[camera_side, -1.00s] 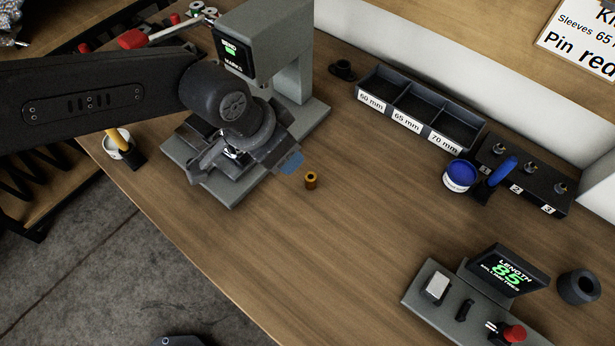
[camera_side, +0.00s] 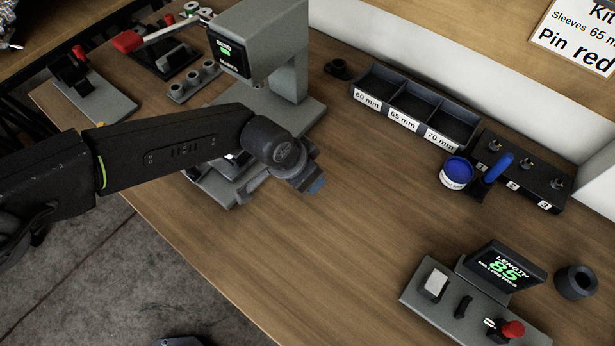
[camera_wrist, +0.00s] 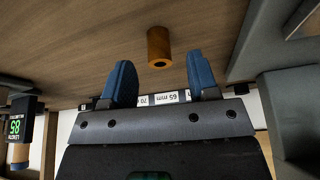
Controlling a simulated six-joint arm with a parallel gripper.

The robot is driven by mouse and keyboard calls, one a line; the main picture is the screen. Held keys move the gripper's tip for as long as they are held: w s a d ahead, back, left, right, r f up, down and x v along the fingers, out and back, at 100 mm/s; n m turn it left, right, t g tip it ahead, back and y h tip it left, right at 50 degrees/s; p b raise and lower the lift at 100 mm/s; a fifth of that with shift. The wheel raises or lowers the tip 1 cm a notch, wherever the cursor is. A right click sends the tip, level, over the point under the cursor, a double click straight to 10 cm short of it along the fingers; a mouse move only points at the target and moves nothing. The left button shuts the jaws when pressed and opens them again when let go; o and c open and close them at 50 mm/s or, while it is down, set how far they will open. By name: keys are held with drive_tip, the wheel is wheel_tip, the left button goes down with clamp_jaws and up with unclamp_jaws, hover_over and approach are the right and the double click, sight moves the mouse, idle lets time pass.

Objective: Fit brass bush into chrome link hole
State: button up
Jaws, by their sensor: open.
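The brass bush (camera_wrist: 158,47) stands on the wooden bench in the wrist view, with its dark bore showing, just beyond the gap between my fingertips. In the side view my gripper hides it. My gripper (camera_side: 317,186) is low over the bench, right of the grey press. Its two blue fingertips also show in the wrist view (camera_wrist: 163,80); they are apart with nothing between them. I cannot make out the chrome link; my arm covers much of the fixture at the press base.
The grey press (camera_side: 285,50) stands behind my arm. A sleeve tray (camera_side: 420,110), a blue pot (camera_side: 457,172) and a numbered pin block (camera_side: 520,172) line the back. A length gauge (camera_side: 470,300) is at front right. The bench middle is clear.

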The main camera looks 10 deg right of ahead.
drive_tip(key=shift+w+d+f, duration=0.15)
drive_tip(key=shift+d+f, duration=0.1)
drive_tip(key=shift+f, duration=0.4)
drive_tip(key=c, duration=1)
drive_tip(key=shift+r, duration=0.15)
